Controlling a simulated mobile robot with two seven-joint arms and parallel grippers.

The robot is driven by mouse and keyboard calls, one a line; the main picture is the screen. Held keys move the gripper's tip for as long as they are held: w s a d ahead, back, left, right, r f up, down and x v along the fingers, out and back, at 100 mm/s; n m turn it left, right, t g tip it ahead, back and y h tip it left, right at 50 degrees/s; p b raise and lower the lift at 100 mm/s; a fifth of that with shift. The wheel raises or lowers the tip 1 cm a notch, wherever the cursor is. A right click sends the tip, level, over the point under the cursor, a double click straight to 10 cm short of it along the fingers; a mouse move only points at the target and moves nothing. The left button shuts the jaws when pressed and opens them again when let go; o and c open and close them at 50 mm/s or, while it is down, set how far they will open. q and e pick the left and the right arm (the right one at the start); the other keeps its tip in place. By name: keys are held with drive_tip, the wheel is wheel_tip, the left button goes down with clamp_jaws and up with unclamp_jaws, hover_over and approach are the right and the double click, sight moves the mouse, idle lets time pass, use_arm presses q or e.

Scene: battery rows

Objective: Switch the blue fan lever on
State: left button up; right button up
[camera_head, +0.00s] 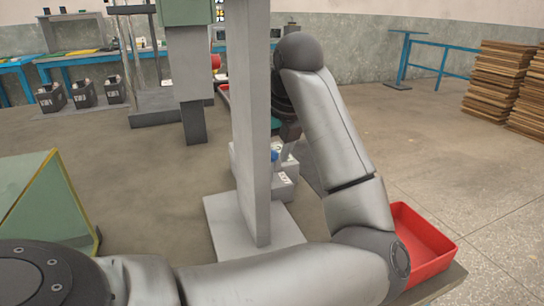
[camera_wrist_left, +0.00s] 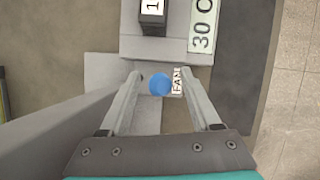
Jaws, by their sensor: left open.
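The blue fan lever (camera_wrist_left: 160,85) shows from above as a round blue knob beside a label reading FAN (camera_wrist_left: 178,82) in the left wrist view. My left gripper (camera_wrist_left: 164,76) is open. Its two fingers lie to either side of the knob in the wrist picture, with gaps visible on both sides. I cannot tell how far above the knob the fingertips are. In the head view my left arm hides part of the gripper. My right gripper is not in view.
A grey upright post (camera_head: 252,130) stands close beside my left gripper. A red tray (camera_head: 420,240) lies to the right of my arm. A green slanted box (camera_head: 40,200) stands left.

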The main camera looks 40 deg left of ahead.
use_arm(q)
clamp_jaws()
idle(0.6)
idle(0.9)
